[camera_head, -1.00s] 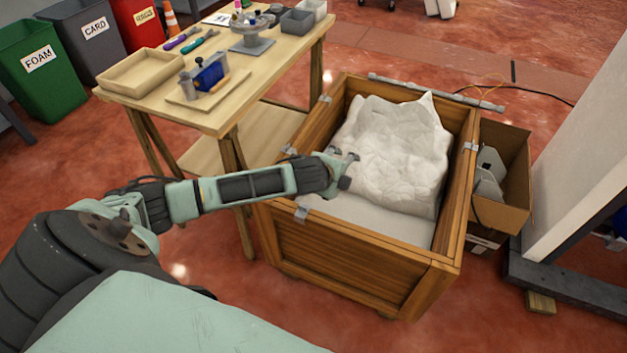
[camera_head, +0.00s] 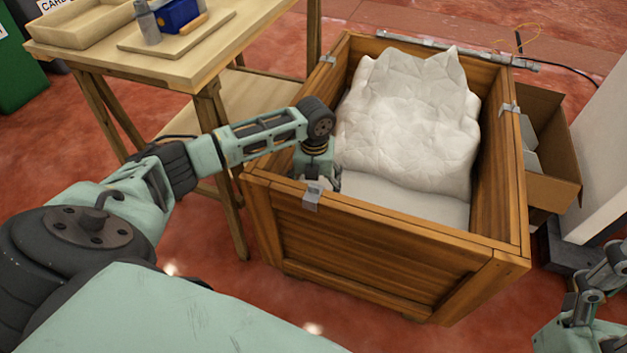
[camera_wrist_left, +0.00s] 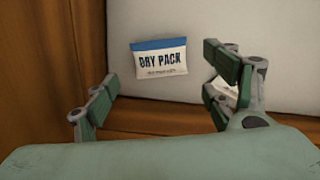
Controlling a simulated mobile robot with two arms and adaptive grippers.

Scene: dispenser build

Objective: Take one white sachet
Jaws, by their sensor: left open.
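In the left wrist view a white sachet (camera_wrist_left: 161,60) with a blue band, printed DRY PACK, lies on the white liner inside the wooden crate. A second white piece (camera_wrist_left: 230,90), perhaps another sachet, is mostly hidden behind the right finger. My left gripper (camera_wrist_left: 160,80) is open and empty, its fingers to either side of the printed sachet and apart from it. In the head view the left gripper (camera_head: 317,178) points down inside the near left corner of the crate (camera_head: 375,245). The sachets are hidden there. My right gripper (camera_head: 592,290) shows partly at the lower right.
A crumpled white sheet (camera_head: 410,115) fills the far part of the crate. A wooden workbench (camera_head: 215,70) stands left, a cardboard box (camera_head: 555,160) right.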

